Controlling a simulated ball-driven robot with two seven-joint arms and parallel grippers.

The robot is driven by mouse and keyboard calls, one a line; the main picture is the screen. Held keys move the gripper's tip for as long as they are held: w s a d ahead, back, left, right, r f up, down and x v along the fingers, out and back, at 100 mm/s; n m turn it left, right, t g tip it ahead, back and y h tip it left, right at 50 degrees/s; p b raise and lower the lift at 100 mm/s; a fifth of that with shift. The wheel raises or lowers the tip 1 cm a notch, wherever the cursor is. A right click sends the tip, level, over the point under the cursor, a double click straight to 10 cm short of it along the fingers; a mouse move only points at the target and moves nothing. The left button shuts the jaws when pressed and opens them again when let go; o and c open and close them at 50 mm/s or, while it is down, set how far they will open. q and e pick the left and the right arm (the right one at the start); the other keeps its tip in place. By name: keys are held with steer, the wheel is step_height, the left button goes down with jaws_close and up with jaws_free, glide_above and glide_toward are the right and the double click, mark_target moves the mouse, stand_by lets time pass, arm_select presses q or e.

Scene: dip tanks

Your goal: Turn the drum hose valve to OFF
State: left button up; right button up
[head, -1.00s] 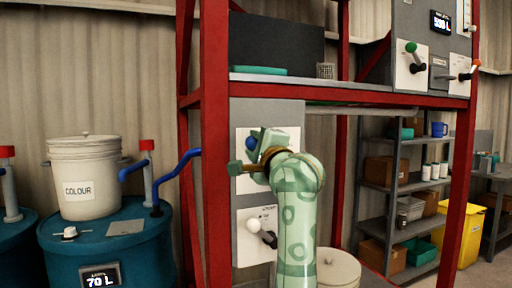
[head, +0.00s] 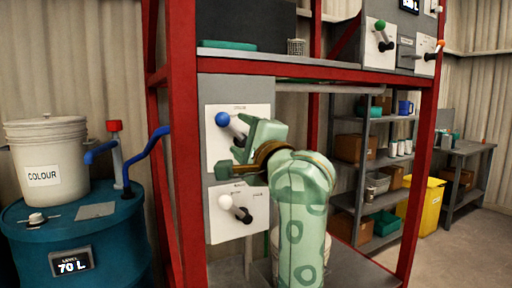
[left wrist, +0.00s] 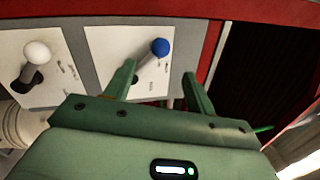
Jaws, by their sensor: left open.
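A lever with a blue knob (head: 222,119) sits on the upper white plate of the grey panel. A lever with a white knob (head: 225,202) sits on the plate below. The plates' print is too small to read, so I cannot tell which is the drum hose valve. My left gripper (head: 232,158) is open and empty in front of the panel, below and right of the blue knob in the head view. In the left wrist view the blue knob (left wrist: 160,47) shows between and beyond the open fingers (left wrist: 158,72); its lever points up to the right.
The red rack post (head: 186,180) stands left of the panel. A teal drum (head: 110,240) with a blue hose (head: 150,150) and a white COLOUR bucket (head: 45,165) is at left. Green and orange levers (head: 381,30) are high at right. Shelves (head: 350,160) stand behind.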

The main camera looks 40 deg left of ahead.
arm_select(q)
steer(key=v, duration=0.6)
stand_by(0.4)
